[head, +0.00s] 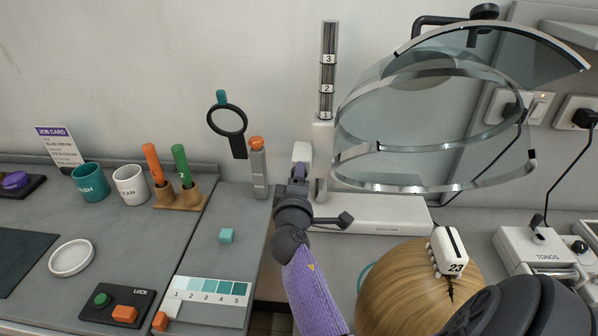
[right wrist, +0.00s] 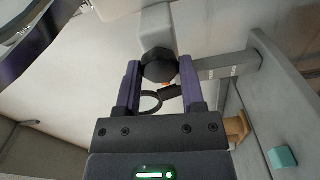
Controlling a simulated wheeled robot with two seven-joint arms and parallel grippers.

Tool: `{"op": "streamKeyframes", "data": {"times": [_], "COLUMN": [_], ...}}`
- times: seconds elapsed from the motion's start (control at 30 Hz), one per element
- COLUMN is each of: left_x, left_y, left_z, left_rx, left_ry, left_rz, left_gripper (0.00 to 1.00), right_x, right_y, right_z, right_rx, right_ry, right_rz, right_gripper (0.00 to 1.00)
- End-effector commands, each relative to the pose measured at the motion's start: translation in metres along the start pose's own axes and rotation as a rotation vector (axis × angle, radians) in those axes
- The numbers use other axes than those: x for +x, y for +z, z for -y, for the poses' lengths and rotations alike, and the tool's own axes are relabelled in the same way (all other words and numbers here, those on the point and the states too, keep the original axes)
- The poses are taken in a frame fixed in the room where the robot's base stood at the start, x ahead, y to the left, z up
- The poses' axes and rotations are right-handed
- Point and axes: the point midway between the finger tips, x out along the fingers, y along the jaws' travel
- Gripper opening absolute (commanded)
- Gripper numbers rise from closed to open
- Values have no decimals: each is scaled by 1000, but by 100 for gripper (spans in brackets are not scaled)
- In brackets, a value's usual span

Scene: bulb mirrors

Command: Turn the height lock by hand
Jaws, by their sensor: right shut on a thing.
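The height lock is a black faceted knob (right wrist: 160,66) in the right wrist view, on a pale upright post. My right gripper (right wrist: 160,85) has its two purple fingers on either side of the knob and is shut on it. In the head view my right gripper (head: 300,165) is at the foot of the scale column (head: 328,75), marked 3 and 2, and the knob is hidden behind it. The large curved clear hood (head: 435,110) stands just right of the column. My left gripper is not in view.
A blond rounded head (head: 410,285) with a clip marked 23 (head: 449,252) is close on the right. A teal cube (head: 226,236) lies on the grey counter.

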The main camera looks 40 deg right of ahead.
Motion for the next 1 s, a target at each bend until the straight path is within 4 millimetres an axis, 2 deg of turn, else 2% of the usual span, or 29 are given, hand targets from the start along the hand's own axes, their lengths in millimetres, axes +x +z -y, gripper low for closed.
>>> {"op": "streamKeyframes", "data": {"times": [0.1, 0.13, 0.27, 0.57, 0.8, 1.0], "left_x": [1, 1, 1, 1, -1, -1], "left_y": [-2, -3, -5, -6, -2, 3], "left_z": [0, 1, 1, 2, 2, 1], "left_rx": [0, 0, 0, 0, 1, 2], "left_ry": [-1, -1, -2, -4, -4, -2], "left_rz": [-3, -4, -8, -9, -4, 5], "left_gripper": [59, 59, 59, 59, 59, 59], "right_x": [0, 0, 0, -1, -19, -20], "right_y": [0, 0, 0, 0, 0, 0], "right_z": [1, 1, 1, 0, 0, 0], "right_rx": [4, 4, 7, 9, 9, 10], "right_ry": [1, 1, 1, 1, 0, 1], "right_rz": [0, 0, 0, 0, 0, 0], "right_gripper": [8, 52, 78, 78, 78, 78]}}
